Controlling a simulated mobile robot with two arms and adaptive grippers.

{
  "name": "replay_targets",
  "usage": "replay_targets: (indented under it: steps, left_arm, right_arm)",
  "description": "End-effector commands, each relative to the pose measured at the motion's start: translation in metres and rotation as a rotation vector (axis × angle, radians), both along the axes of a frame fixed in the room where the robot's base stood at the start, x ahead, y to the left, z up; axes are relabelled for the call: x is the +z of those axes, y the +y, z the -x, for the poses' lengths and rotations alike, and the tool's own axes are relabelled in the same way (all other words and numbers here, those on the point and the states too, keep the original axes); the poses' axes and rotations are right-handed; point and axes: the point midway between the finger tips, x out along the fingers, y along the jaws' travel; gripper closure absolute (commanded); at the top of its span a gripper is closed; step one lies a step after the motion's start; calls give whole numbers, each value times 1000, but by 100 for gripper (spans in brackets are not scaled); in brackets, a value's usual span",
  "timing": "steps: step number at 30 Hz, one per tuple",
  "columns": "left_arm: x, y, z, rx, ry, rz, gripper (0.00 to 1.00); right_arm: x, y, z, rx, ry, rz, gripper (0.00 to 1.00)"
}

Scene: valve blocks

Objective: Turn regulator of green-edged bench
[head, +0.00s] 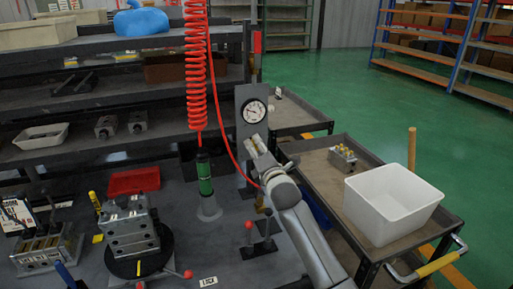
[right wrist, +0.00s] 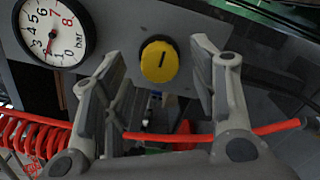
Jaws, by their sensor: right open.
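The regulator's yellow round knob (right wrist: 160,61), with a dark mark on its face, sits on a grey panel (right wrist: 215,20) in the right wrist view. A white dial gauge (right wrist: 54,32) is left of it and also shows in the head view (head: 253,110). My right gripper (right wrist: 155,75) is open and empty, its fingers spread to either side of the knob, apart from it. In the head view the right gripper (head: 257,147) is just below the gauge and largely hides the knob. The grey bench (head: 205,265) shows no clear green edge. My left gripper is out of view.
A red coiled hose (head: 196,65) hangs over a green cylinder (head: 205,178) left of the gripper. A metal valve block (head: 128,222) stands on the bench. A cart with a white bin (head: 393,203) is at right. A red hose (right wrist: 250,132) crosses below the fingers.

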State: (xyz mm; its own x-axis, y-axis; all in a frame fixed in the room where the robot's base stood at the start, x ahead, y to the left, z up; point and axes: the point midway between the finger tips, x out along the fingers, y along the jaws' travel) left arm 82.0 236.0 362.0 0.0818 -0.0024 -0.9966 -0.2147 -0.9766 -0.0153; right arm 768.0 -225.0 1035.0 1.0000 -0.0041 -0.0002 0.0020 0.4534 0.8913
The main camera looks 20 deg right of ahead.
Motion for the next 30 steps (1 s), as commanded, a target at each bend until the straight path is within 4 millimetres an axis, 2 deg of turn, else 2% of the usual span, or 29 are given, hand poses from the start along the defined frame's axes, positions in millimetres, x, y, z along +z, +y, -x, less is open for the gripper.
replay_targets:
  steps: [5,17,28,30]
  left_arm:
    - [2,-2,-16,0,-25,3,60]
    - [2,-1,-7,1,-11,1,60]
    - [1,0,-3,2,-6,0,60]
    - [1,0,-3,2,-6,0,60]
  right_arm:
    - [0,0,-15,1,0,-1,46]
    - [0,0,-19,1,0,-1,46]
    - [0,0,-19,0,1,0,92]
    - [0,0,-19,0,1,-1,93]
